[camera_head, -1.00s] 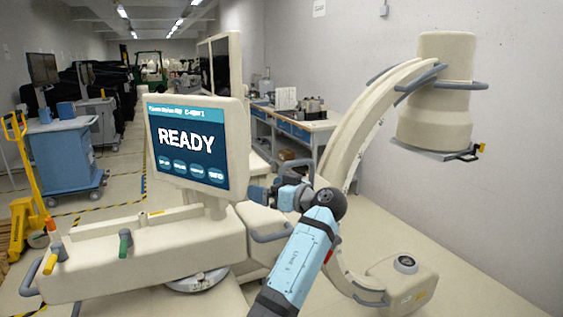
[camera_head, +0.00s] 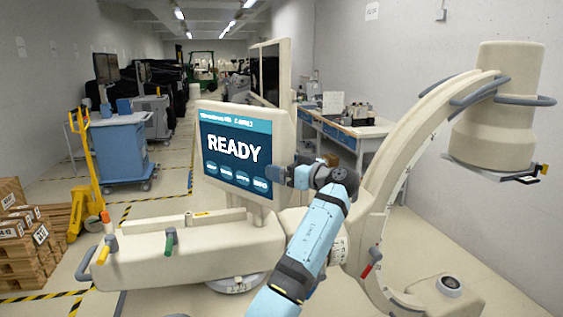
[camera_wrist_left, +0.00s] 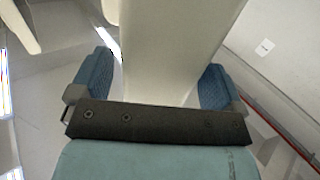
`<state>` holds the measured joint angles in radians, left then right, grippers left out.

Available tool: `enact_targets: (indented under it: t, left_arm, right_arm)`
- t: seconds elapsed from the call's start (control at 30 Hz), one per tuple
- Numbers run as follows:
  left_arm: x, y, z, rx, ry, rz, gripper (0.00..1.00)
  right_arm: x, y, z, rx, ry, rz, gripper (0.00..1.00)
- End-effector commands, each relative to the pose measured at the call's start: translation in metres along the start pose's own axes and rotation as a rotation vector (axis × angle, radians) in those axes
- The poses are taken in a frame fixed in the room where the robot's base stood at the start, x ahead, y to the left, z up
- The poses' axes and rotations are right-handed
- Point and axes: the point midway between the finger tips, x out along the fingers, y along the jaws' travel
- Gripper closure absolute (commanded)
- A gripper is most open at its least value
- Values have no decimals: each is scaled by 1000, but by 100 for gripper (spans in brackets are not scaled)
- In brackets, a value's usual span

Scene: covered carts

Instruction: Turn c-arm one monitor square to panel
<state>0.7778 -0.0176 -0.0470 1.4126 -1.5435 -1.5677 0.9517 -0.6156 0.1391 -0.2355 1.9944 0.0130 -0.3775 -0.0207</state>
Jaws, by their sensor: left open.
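The c-arm one monitor (camera_head: 281,130) is a cream housing with a blue screen reading READY. It stands upright on a short post above the cream cart (camera_head: 180,262), its screen angled toward the left front. My left gripper (camera_head: 275,174) is at the monitor's lower right edge, overlapping it in the head view. In the left wrist view, my left gripper (camera_wrist_left: 155,82) is open, its blue-padded fingers on either side of a cream part (camera_wrist_left: 165,45), apparently the monitor's edge. Contact cannot be told. My right gripper is not in view.
The curved c-arm (camera_head: 425,125) with its large cylindrical head (camera_head: 495,110) rises right of my arm. A second monitor (camera_head: 287,72) stands behind. A blue cart (camera_head: 122,150), yellow pallet jack (camera_head: 84,190) and stacked boxes (camera_head: 30,235) are at left. Open floor lies between.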

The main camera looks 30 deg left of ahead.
Motion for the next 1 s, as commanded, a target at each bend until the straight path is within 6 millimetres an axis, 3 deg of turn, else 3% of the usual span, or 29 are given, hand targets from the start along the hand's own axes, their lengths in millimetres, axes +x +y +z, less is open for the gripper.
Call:
enact_targets:
  t: [0.17,0.43,0.47,0.73,0.77,1.0]
  left_arm:
    - [12,0,0,1,0,0,6]
    - [14,0,0,1,0,1,6]
    - [14,0,0,1,0,1,8]
    - [14,0,0,1,0,1,70]
    - [14,0,0,1,0,1,74]
    - [16,-5,2,-1,0,30,74]
  right_arm:
    - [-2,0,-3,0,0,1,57]
    - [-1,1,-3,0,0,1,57]
    - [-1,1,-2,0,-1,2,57]
    - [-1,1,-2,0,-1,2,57]
    - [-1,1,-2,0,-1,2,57]
    - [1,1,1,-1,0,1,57]
